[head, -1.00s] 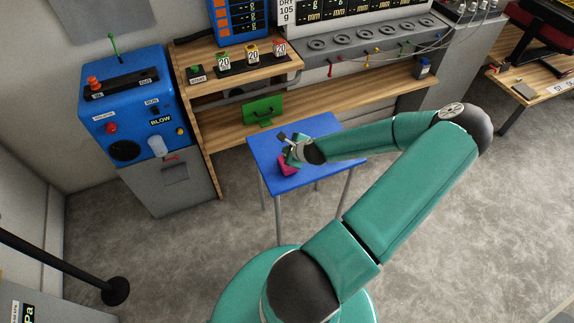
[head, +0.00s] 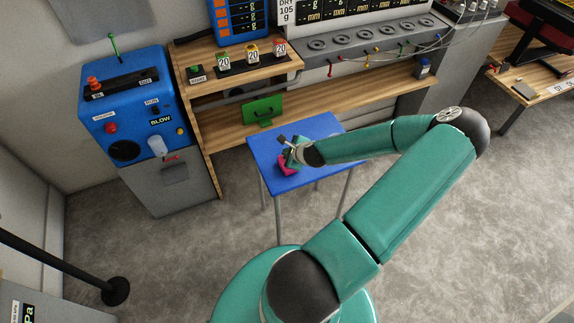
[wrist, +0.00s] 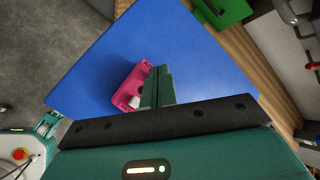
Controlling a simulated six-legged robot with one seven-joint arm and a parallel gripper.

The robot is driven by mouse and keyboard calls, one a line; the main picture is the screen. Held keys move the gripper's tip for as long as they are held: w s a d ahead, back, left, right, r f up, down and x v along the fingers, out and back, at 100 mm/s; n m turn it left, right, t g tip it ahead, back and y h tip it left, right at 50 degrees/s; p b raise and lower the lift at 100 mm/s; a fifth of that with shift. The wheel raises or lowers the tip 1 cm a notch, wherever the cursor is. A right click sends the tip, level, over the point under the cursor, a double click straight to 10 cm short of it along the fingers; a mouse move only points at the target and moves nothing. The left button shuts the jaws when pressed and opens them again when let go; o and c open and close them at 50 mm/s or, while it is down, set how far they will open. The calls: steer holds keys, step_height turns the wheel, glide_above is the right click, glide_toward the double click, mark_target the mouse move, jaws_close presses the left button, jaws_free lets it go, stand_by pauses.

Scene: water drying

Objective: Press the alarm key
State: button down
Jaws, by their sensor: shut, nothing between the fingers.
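A small pink box (head: 286,169) lies on the blue table top (head: 322,131). In the wrist view the pink box (wrist: 126,84) is just left of the fingers, with a small white part (wrist: 134,102) at its near end. I cannot tell whether this white part is the alarm key. My gripper (wrist: 157,72) is shut, its two green fingers side by side with nothing between them. The fingers overlap the right edge of the box in that view; whether they touch it cannot be told. In the head view my gripper (head: 290,150) is over the table, by the box.
A blue machine (head: 130,105) with a BLOW label stands at the left. Behind the table is a wooden bench (head: 225,125) with a green panel (head: 263,108) on its lower shelf. The rest of the blue table top is clear.

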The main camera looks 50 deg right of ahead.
stand_by(0.3)
steer(key=shift+r, duration=0.7)
step_height(320, 180, up, 6)
stand_by(0.5)
